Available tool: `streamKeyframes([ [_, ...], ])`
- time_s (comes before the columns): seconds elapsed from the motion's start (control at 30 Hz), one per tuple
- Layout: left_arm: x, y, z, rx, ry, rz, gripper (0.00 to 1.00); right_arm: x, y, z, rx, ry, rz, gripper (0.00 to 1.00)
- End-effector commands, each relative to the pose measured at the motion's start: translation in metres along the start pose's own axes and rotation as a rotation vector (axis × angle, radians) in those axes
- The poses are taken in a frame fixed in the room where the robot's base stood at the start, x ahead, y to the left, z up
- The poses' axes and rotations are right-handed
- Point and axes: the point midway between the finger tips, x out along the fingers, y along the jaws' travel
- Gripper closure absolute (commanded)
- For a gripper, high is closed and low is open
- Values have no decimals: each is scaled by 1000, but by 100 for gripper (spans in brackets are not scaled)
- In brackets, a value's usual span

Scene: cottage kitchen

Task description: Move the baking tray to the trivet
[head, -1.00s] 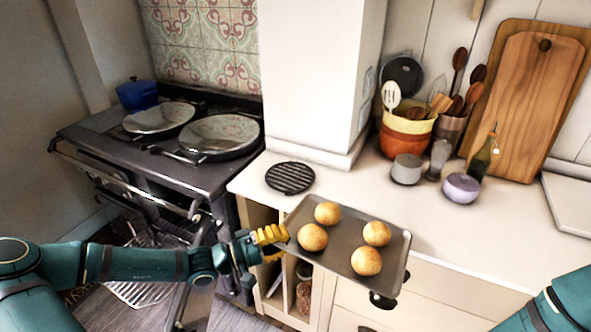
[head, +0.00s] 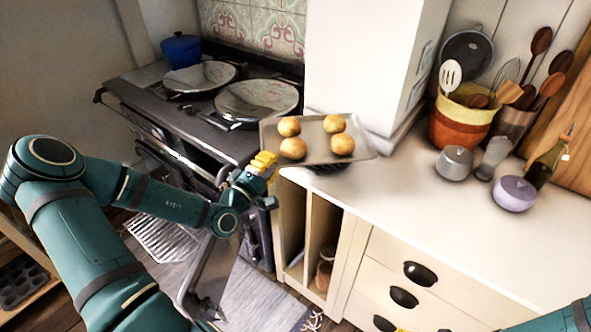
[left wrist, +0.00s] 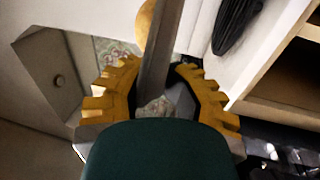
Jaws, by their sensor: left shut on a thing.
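The grey baking tray (head: 318,150) carries several round buns (head: 342,144) and is in the air over the back left of the counter. My left gripper (head: 264,163) is shut on the tray's left edge. The black round trivet (head: 326,169) lies on the counter below the tray, mostly hidden by it. In the left wrist view the tray (left wrist: 161,60) shows edge-on between the yellow fingers, with the dark ribbed trivet (left wrist: 234,24) to its right.
A white wall column (head: 370,60) stands close behind the tray. The stove (head: 165,115) with two lidded hotplates is at left, its oven door open. A grey pot (head: 454,162), a lilac pot (head: 514,194) and utensil crocks stand right. The counter's middle is clear.

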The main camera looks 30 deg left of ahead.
Motion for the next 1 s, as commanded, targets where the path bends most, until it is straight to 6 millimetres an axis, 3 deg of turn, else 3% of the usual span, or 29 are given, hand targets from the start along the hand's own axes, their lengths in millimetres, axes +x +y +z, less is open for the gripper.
streamKeyframes([
  [0.1, -3, -21, 0, -5, 1, 4, 100, 8, 3, 3, -2, -6, -1, 27],
  [0.37, -7, -41, 1, -3, -2, 6, 100, 14, 5, 6, -4, -13, -1, 27],
  [0.6, -13, -71, 2, -4, -2, 6, 100, 24, 9, 8, -6, -16, -2, 27],
  [0.93, -14, -77, 2, 0, -4, 5, 100, 25, 9, 8, -6, -15, -2, 27],
  [0.97, -14, -78, 2, -1, -4, 0, 75, 25, 9, 8, -6, -15, -2, 27],
  [1.0, -14, -78, 2, -1, -4, 0, 61, 25, 9, 8, -6, -15, -2, 27],
])
